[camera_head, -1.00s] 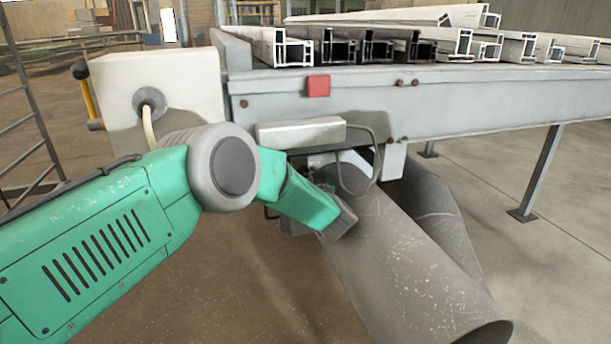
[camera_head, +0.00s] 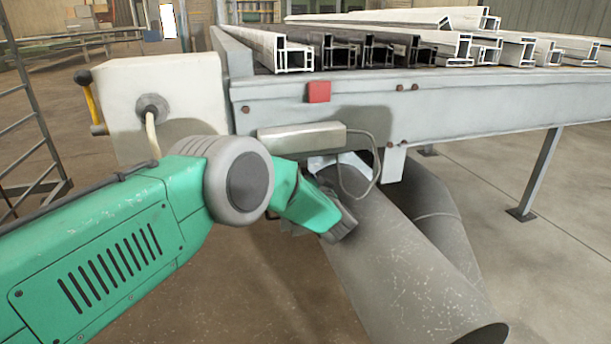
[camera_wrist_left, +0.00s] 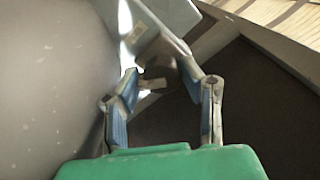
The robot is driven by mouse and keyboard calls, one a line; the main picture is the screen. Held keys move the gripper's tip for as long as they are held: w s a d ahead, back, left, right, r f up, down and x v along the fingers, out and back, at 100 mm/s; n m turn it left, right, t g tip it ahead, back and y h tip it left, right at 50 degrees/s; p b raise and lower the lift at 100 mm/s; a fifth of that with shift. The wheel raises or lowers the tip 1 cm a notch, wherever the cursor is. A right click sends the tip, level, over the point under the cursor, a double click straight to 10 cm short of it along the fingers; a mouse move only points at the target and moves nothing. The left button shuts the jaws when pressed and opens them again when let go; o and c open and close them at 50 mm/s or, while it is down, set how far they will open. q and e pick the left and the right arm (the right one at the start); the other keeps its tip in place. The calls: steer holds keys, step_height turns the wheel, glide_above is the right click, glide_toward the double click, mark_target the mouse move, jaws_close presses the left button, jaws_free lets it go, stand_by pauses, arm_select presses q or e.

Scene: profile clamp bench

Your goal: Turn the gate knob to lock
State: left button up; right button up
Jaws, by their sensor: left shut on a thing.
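The gate knob seems to be the small grey piece (camera_wrist_left: 152,84) between my left fingers in the left wrist view, partly covered by them. My left gripper (camera_wrist_left: 158,74) is shut on it, with a blue-padded finger on either side. A pale grey bracket (camera_wrist_left: 155,45) stands just beyond the fingertips. In the head view my left arm reaches under the bench from the left. Its fingers and the knob are hidden there behind my wrist and the grey duct. The knob's turn angle cannot be told. My right gripper is not in view.
A large grey duct (camera_head: 410,265) slopes down right beside my left wrist. The grey bench (camera_head: 460,105) carries several white and dark profiles (camera_head: 365,50). A cream housing (camera_head: 185,90) is at the left end.

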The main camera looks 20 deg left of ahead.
arm_select(q)
steer(key=m, duration=0.5)
steer(key=shift+d+f+m, duration=0.2)
steer(key=shift+m, duration=0.1)
steer(key=m, duration=0.5)
steer(key=shift+s+f+m, duration=0.1)
steer(key=shift+f+m, duration=0.05)
steer(key=shift+m, duration=0.15)
steer(key=shift+f, duration=0.1)
steer(key=o, duration=1.1)
steer(key=shift+o, duration=0.2)
steer(key=shift+d+r, duration=0.1)
steer(key=shift+r, duration=0.1)
